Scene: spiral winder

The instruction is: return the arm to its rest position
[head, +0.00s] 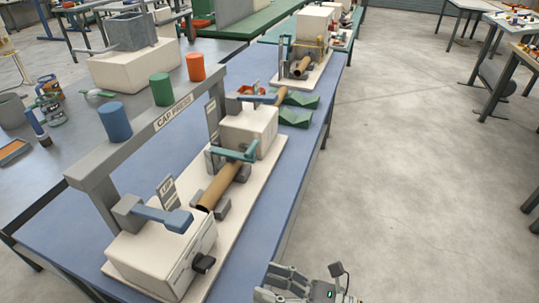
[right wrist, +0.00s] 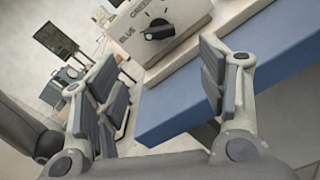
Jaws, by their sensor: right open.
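My right gripper (head: 284,284) shows at the bottom edge of the head view, just off the right side of the blue bench. In the right wrist view its two padded fingers (right wrist: 158,70) are wide apart with nothing held between them. Beyond them are the blue bench edge (right wrist: 205,100) and the white machine block with a black knob (right wrist: 158,30). In the head view this block (head: 165,255) is the near end of the winder, and a brown tube (head: 222,187) lies in its middle. My left gripper is not in view.
A grey frame marked CAP PRESS (head: 140,135) carries blue (head: 115,121), green (head: 161,89) and orange (head: 195,67) cylinders. Green V-shaped supports (head: 296,117) stand behind the winder. The concrete floor (head: 420,200) to the right of the bench is clear.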

